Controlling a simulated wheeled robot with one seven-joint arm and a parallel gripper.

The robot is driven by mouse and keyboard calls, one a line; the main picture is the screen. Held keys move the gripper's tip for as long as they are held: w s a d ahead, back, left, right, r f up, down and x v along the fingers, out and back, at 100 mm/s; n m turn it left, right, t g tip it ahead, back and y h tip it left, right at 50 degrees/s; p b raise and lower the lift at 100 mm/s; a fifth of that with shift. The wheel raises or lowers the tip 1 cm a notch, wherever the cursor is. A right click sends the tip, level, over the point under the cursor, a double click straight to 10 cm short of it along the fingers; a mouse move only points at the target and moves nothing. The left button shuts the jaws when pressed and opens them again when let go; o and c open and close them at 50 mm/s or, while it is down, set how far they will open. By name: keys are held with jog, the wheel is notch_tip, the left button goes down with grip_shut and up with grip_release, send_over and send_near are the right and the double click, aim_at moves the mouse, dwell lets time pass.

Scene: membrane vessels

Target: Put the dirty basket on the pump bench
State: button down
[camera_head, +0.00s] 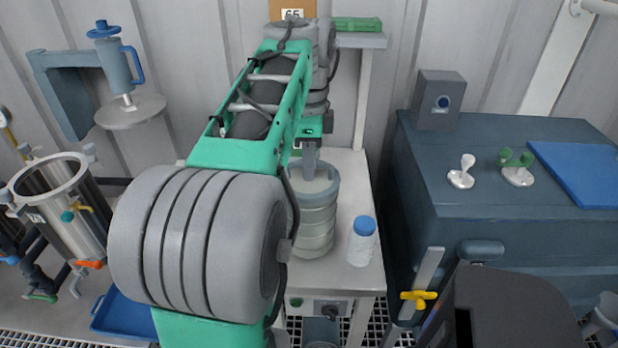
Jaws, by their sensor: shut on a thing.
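A ribbed, grey-green cylindrical basket (316,222) with a blue-grey rim is in the middle of the head view, at a pale grey bench (350,278). I take this bench for the pump bench, as its front panel carries a green button and a dark knob. My gripper (311,172) reaches down to the basket's top and is shut on its upper part, probably the handle. My arm hides the basket's left side. The basket looks upright over the bench top; I cannot tell if its base touches it.
A white bottle with a blue cap (362,241) stands close to the basket's right. A dark blue tank (510,190) is to the right. A steel vessel (62,205) and a blue tray (122,315) are at left. A shelf (362,41) is behind.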

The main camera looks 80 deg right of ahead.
jog(key=shift+f, duration=0.55)
jog(key=c, duration=1.5)
grip_release()
jog(key=shift+o, duration=0.2)
notch_tip(320, 180, up, 12)
jog(key=p, duration=1.2)
jog(key=w+a+f+n+h, duration=0.1)
jog(key=w+a+f+n, duration=0.2)
jog(key=w+a+n, duration=0.6)
jog(key=w+a+f+n, duration=0.2)
jog(key=w+a+n, duration=0.35)
jog(key=w, duration=0.65)
jog(key=w+a+f+n+t, duration=0.1)
jog(key=a+f+n, duration=0.2)
jog(key=a+n, duration=0.3)
jog(key=w+a+f+n+t, duration=0.1)
jog(key=w+a+f+n, duration=0.1)
jog(key=a+n, duration=0.5)
jog(key=w+a+f+n+t+y, duration=0.1)
jog(key=a+f+n, duration=0.3)
jog(key=a, duration=0.9)
jog(key=shift+w+a+f+n+t, duration=0.2)
jog(key=shift+w+f+n+t, duration=0.15)
jog(key=shift+n, duration=0.8)
